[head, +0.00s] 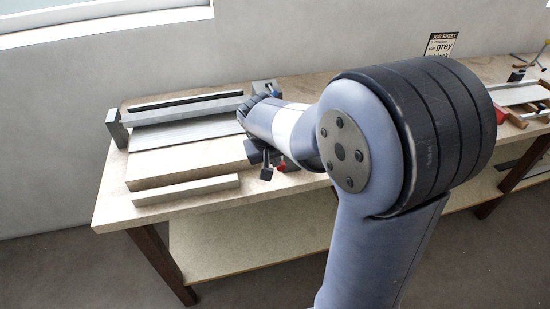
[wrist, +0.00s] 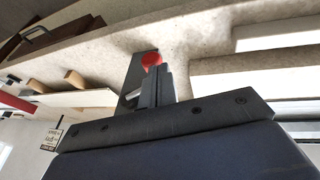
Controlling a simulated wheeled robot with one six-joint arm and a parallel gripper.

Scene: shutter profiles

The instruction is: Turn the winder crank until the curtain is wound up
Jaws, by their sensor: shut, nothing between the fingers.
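The winder stands on the left of the bench in the head view, with a grey roller (head: 190,108) between two end blocks, the left one (head: 116,128) in plain sight. A pale grey curtain sheet (head: 185,134) lies flat in front of the roller. In the wrist view the red knob (wrist: 152,59) is just beyond the tips of my gripper (wrist: 152,88). The fingers are shut and empty; I cannot tell whether they touch it. My arm hides the crank's other parts.
A wooden board (head: 180,163) and a pale bar (head: 186,189) lie in front of the sheet. A job sheet (head: 441,44) stands at the back. Tools and red-handled pieces (head: 499,115) lie at the right. A shelf (head: 235,240) runs below the bench.

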